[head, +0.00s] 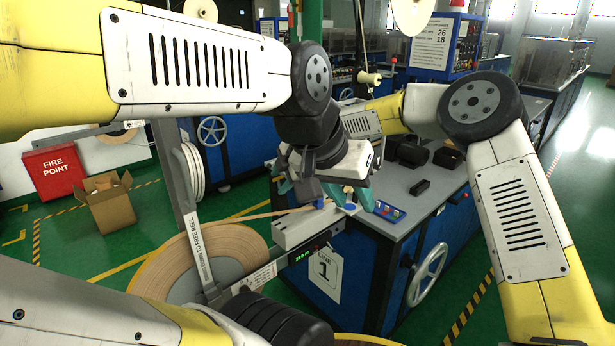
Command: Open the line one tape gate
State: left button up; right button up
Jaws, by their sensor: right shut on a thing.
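The line one station is the blue cabinet with a grey top and a white tag marked "LINE 1" (325,275). A pale metal guide block (297,228) juts from its near corner, and a tan tape runs to it from the big reel (205,258). The tape gate cannot be made out clearly among the grippers. My left gripper (350,194) is above the corner by the block, its teal fingers apart.
A small blue tray (390,212) with pegs and dark boxes (412,154) sit on the grey top. A handwheel (427,274) is on the cabinet's side. A cardboard box (108,205) and a red fire point sign (54,171) stand at left. Green floor is clear at right.

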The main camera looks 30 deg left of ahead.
jog(key=shift+s+a+f, duration=0.25)
jog(key=shift+s+a, duration=0.05)
jog(key=shift+a, duration=0.05)
jog(key=v, duration=0.8)
jog(key=shift+w+d, duration=0.2)
jog(key=shift+w, duration=0.05)
jog(key=shift+d+r, duration=0.1)
jog(key=shift+d, duration=0.05)
